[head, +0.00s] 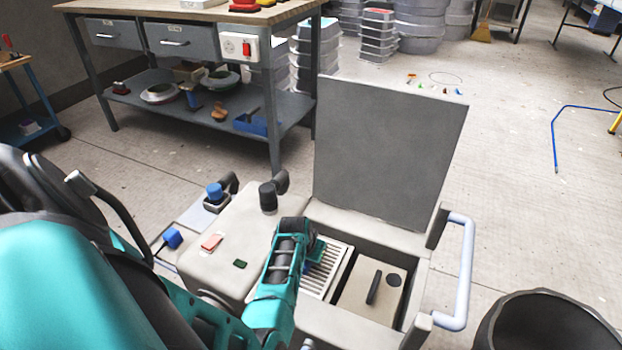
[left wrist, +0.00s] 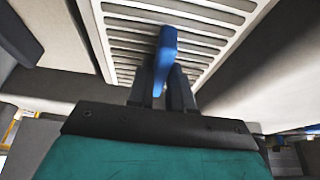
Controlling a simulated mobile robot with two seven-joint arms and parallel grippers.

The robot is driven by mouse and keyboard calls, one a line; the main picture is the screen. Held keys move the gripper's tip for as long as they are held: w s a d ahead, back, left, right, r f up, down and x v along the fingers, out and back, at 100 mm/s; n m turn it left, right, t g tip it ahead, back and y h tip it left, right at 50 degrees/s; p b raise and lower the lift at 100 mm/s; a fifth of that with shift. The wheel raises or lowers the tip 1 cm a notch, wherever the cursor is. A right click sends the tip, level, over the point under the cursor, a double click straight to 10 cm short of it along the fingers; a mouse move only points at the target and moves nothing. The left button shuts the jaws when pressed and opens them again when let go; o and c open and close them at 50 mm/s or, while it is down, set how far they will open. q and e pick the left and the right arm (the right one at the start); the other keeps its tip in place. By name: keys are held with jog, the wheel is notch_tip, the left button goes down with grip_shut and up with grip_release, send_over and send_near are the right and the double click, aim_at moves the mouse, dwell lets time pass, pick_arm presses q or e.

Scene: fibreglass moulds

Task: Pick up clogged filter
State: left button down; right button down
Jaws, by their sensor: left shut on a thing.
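The filter (head: 328,272) is a pale slatted panel lying in the open compartment of the beige machine (head: 235,225). In the left wrist view the filter (left wrist: 205,45) fills the upper middle, and its blue tab (left wrist: 167,45) stands up between the dark fingers. My left gripper (head: 313,258) reaches down over the filter's left part in the head view. In the left wrist view my left gripper (left wrist: 163,90) is shut on the blue tab. The gripper hides part of the filter. My right gripper is not in view.
The machine's grey lid (head: 390,150) stands open behind the compartment. A beige cover with a black handle (head: 372,288) sits right of the filter. A pale handle rail (head: 462,270) is on the machine's right side. A dark bin (head: 545,325) stands at lower right. A workbench (head: 200,60) is behind.

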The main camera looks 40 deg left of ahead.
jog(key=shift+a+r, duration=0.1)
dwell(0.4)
